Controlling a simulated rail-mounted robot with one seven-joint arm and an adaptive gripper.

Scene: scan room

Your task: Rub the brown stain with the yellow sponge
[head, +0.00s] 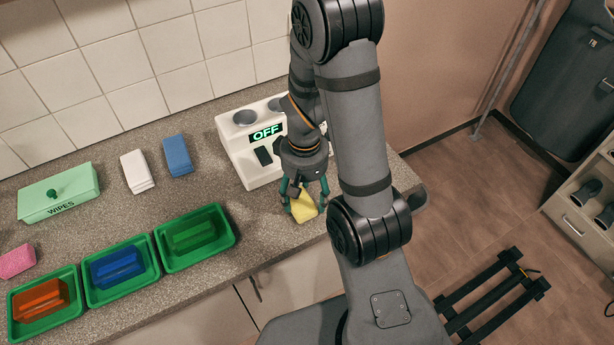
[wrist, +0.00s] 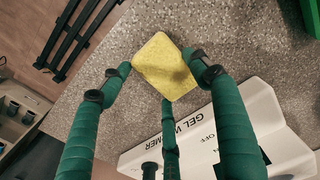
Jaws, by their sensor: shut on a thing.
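My gripper (head: 305,196) is at the counter's right part, in front of the white machine. Its green fingers are shut on the yellow sponge (head: 304,208). In the wrist view the sponge (wrist: 164,68) sits between the fingertips, tilted in the picture, over the speckled counter. I cannot tell whether the sponge touches the counter. I see no brown stain in either view; the sponge, the fingers and my arm hide part of the counter.
A white gel warmer (head: 240,150) reading OFF stands close behind my gripper. Green trays (head: 228,243) with coloured blocks line the counter (head: 120,225) to the left. A green wipes box (head: 90,183), white block (head: 137,171), blue block (head: 177,155) and pink sponge (head: 16,260) are farther left.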

